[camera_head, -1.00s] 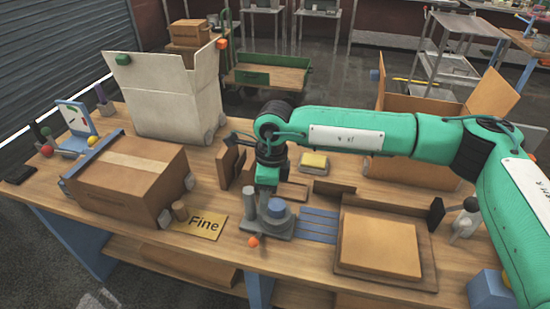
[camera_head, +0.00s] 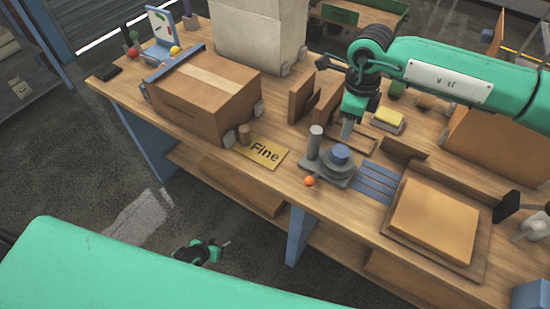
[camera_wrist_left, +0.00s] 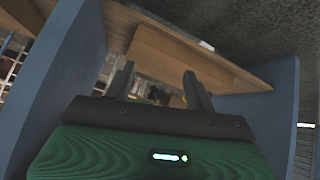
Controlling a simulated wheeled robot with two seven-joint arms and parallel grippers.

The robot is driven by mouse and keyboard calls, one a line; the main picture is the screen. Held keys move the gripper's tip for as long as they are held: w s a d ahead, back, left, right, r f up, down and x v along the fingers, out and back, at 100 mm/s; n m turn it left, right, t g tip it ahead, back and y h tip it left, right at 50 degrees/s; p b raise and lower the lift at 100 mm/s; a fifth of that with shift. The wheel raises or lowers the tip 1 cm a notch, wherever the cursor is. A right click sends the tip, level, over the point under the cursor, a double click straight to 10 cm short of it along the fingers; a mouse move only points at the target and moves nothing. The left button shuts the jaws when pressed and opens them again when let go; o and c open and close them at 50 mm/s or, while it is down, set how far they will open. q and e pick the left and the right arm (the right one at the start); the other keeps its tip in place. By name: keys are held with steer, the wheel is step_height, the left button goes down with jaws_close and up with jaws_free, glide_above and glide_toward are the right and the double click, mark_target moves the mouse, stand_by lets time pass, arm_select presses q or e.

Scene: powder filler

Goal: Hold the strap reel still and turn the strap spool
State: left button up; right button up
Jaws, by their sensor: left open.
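The strap reel (camera_head: 326,174) is a grey base on the table near its front edge, with an upright grey post (camera_head: 316,139), a blue spool (camera_head: 340,153) and an orange ball (camera_head: 309,181) at its front. My right gripper (camera_head: 348,131) points down just behind and above the blue spool; its fingertips are too small and partly hidden to tell their opening or any contact. My left gripper (camera_head: 226,244) is low in front of the table, below the tabletop and away from the reel. In the left wrist view its fingers (camera_wrist_left: 158,86) are apart with nothing between them.
A taped carton (camera_head: 205,95) and a yellow "Fine" card (camera_head: 264,152) lie left of the reel. Blue strips (camera_head: 376,182) and a flat box on a tray (camera_head: 434,220) lie right. Table legs (camera_head: 299,237) and a lower shelf (camera_head: 225,180) are near my left gripper.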

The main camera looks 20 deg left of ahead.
arm_select(q)
steer(key=w+d+r+n+t+h, duration=0.15)
steer(key=w+r, duration=0.35)
steer(key=r, duration=0.5)
steer(key=w+d+r+t+h, duration=0.2)
steer(key=w+r+h, duration=0.15)
steer(key=r, duration=0.65)
steer(key=s+d+r+n+h, duration=0.2)
steer(key=d+r, duration=0.1)
steer(key=r, duration=0.7)
steer(key=s+d+r+n+h, duration=0.2)
steer(key=s+d+r, duration=0.1)
steer(key=r, duration=0.6)
steer(key=m+t+y, duration=0.1)
steer(key=m+t, duration=0.2)
steer(key=m, duration=0.9)
glide_toward(311, 136)
steer(key=x, duration=1.1)
steer(key=shift+w+d, duration=0.15)
steer(key=shift+d, duration=0.05)
